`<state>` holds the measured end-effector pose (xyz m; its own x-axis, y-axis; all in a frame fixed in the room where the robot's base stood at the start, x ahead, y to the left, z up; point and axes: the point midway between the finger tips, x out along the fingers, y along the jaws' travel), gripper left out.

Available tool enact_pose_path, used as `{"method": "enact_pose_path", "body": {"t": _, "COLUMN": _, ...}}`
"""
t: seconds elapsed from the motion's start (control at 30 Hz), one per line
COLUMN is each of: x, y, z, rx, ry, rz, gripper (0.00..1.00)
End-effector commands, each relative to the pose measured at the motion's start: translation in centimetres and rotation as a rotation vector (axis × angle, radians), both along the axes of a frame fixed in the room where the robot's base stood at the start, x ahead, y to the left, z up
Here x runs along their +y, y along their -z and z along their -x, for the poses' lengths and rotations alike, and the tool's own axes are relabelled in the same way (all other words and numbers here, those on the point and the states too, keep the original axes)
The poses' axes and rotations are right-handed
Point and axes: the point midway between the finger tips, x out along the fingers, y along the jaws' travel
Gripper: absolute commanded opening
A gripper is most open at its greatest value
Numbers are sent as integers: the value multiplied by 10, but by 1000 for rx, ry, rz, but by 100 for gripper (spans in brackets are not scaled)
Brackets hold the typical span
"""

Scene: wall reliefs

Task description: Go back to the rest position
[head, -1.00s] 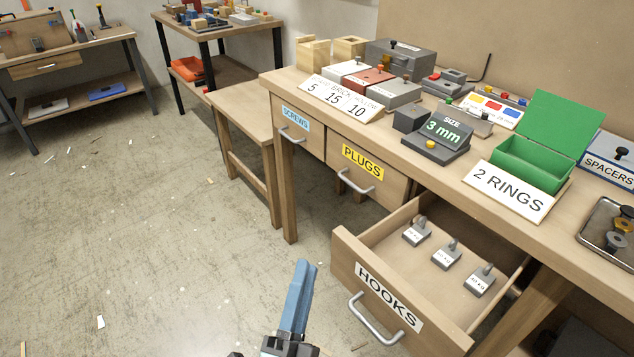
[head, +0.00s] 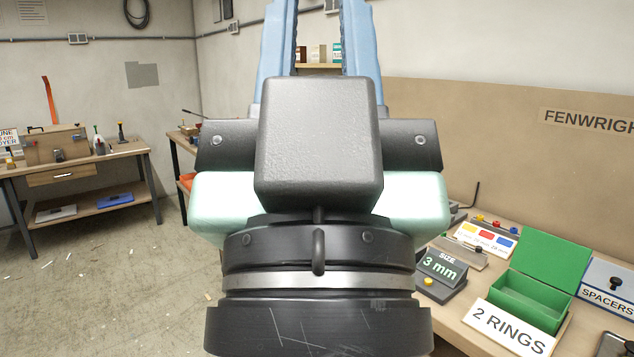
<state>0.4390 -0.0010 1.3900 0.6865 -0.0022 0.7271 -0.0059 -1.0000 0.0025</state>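My gripper (head: 319,35) is raised upright close in front of the head camera and fills the middle of the view. Its two blue fingers stand apart with a clear gap between them, and a wall shelf shows through the gap. Nothing is seen between the fingers, but their tips are cut off by the top edge. The dark wrist and pale green-white body below hide part of the workbench (head: 459,327) and whatever lies behind them. The hooks drawer is out of view.
On the workbench at right are an open green box (head: 525,296), a "2 RINGS" card (head: 508,328), a "3 mm" size display (head: 440,270) and a spacers box (head: 607,285). Another bench (head: 75,170) stands at far left. The littered floor (head: 120,285) at left is open.

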Motion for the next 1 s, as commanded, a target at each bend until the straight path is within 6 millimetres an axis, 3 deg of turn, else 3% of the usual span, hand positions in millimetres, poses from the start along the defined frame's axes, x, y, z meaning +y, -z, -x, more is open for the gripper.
{"method": "enact_pose_path", "body": {"t": 0.03, "x": 0, "y": -30, "z": 0, "rx": 1, "ry": -1, "rz": 0, "gripper": 27}}
{"method": "enact_pose_path", "body": {"t": 0.2, "x": 1, "y": -82, "z": -1, "rx": 2, "ry": -5, "rz": -1, "gripper": 27}}
{"method": "enact_pose_path", "body": {"t": 0.4, "x": 1, "y": -127, "z": -1, "rx": 2, "ry": -6, "rz": -1, "gripper": 27}}
{"method": "enact_pose_path", "body": {"t": 0.6, "x": 2, "y": -142, "z": -1, "rx": 3, "ry": -6, "rz": -1, "gripper": 27}}
{"method": "enact_pose_path", "body": {"t": 1.0, "x": 1, "y": -140, "z": -1, "rx": 2, "ry": -7, "rz": -1, "gripper": 27}}
